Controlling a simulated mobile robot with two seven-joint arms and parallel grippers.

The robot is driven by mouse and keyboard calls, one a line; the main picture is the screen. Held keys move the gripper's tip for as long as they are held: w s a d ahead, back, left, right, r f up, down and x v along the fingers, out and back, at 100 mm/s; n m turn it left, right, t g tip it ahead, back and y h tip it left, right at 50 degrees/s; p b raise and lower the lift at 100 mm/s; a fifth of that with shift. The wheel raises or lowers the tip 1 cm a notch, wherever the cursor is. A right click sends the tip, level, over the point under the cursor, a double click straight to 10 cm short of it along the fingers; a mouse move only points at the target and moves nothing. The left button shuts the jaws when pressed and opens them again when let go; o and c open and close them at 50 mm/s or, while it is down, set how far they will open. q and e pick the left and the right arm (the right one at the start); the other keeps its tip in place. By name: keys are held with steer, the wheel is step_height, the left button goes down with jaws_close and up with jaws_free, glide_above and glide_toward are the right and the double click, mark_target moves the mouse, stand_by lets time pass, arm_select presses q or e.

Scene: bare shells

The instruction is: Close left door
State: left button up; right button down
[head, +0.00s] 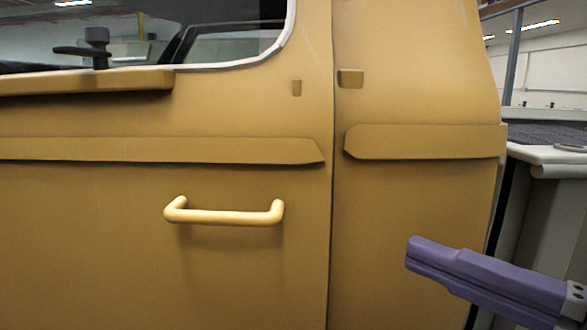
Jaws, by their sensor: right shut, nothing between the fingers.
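The left door (100,245) is a tan panel filling the left and middle of the head view. It carries a cream bar handle (225,216) and a window in its upper part. Its right edge lies along a narrow dark vertical seam against a tan side panel (400,200); the two faces look about level there. My right gripper (412,252) is purple, shut and empty. It comes in from the lower right and shows in front of the side panel, to the right of the seam and the handle. I cannot tell whether it touches the panel. My left gripper is out of view.
Raised trim strips (160,149) run across the door and the side panel. A ledge (85,80) sticks out below the window. At the right edge stands a pale counter or bench (545,154) with a dark top, beyond the side panel.

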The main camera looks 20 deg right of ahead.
steer(key=p, duration=0.4)
glide_toward(314, 189)
steer(key=a, duration=0.4)
steer(key=shift+h, duration=0.3)
steer(key=w, duration=0.4)
steer(key=shift+d+b, duration=0.3)
steer(key=shift+b, duration=0.05)
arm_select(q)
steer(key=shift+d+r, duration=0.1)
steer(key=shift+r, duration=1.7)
arm_select(e)
steer(key=shift+w+d, duration=0.25)
steer(key=shift+w, duration=0.3)
